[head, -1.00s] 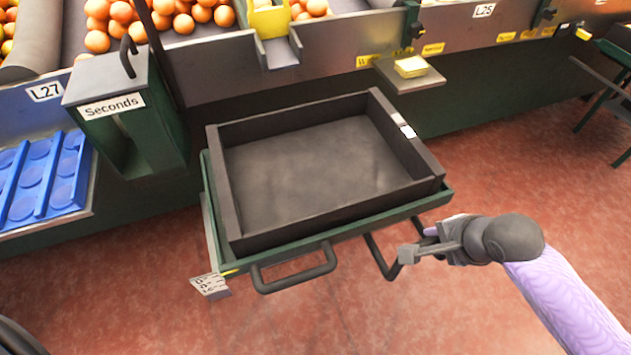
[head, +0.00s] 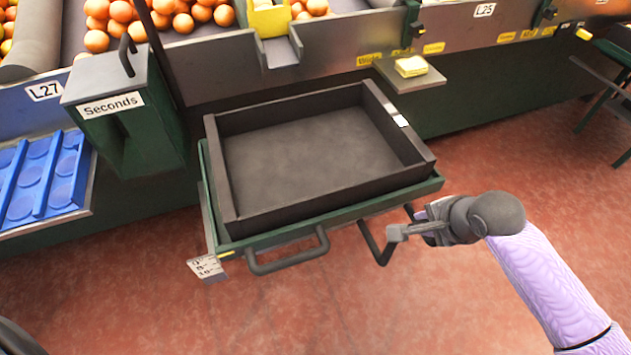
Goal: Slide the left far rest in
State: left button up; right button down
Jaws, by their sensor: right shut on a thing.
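A green rest (head: 341,219) stands out from the front of the machine and bears an empty dark crate (head: 228,210). A dark loop handle (head: 288,262) sticks out from the rest's front edge. A second dark handle (head: 372,243) shows at its right front. My right gripper (head: 397,236) is shut on this second handle, just off the rest's right front corner. The exact hold is partly hidden by the gripper itself.
A green bin marked Seconds (head: 130,130) stands close to the rest's left. Blue trays (head: 40,180) lie far left. Red floor (head: 480,160) is clear at right and in front.

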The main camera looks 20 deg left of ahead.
aim_at(401, 192)
jog(key=shift+w+a+b, duration=0.45)
jog(key=shift+w+a, duration=0.4)
jog(key=shift+w, duration=0.25)
jog(key=shift+w+a+b, duration=0.45)
jog(key=shift+w+a, duration=0.4)
jog(key=shift+w, duration=0.25)
jog(key=shift+w+a+f+b, duration=0.1)
jog(key=shift+w+a+b, duration=0.35)
jog(key=shift+w, duration=0.2)
jog(key=shift+c, duration=0.8)
grip_release()
jog(key=shift+a, duration=0.1)
pick_arm(q)
jog(key=shift+s+f, duration=0.8)
jog(key=shift+f, duration=0.25)
